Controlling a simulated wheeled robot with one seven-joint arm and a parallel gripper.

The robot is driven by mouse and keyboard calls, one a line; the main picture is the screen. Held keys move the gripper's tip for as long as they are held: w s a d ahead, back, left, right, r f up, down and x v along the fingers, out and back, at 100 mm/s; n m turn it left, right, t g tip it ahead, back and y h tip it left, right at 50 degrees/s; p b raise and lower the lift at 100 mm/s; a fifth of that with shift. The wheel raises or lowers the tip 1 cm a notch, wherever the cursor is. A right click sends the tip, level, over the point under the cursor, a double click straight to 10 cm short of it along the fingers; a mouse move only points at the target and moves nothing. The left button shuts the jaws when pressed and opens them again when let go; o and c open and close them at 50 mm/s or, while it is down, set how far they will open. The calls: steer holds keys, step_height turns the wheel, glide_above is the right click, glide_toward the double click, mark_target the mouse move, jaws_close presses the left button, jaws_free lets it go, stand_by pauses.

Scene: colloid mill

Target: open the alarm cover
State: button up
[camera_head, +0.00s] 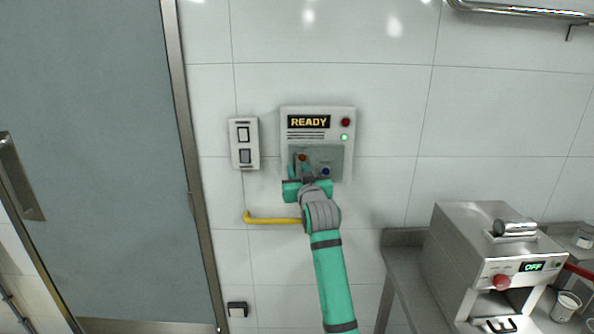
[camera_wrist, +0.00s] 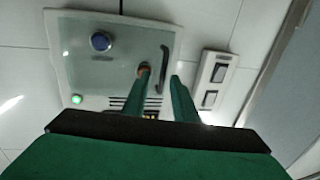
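The alarm box (camera_head: 290,117) is on the white wall and shows READY. A translucent grey cover (camera_head: 335,153) lies over its lower part and looks shut, with an orange button (camera_head: 302,157) and a blue button (camera_head: 326,171) behind it. The cover also shows in the wrist view (camera_wrist: 115,70), where the box appears upside down. A dark bar handle (camera_wrist: 164,60) stands along the cover's side edge. My gripper (camera_wrist: 160,74) is open, its two green fingers either side of the handle in that picture. I cannot tell whether they touch it. In the head view my gripper (camera_head: 302,170) hides the cover's lower left.
A two-switch plate (camera_head: 244,144) is on the wall just left of the box. A yellow bar (camera_head: 270,220) sticks out below. A grey door (camera_head: 90,150) is at left. A steel machine (camera_head: 480,260) showing OFF stands on a bench at right.

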steer(key=shift+w+a, duration=0.3)
steer(key=shift+w, duration=0.35)
steer(key=shift+s+a, duration=0.1)
jaws_close()
stand_by(0.9)
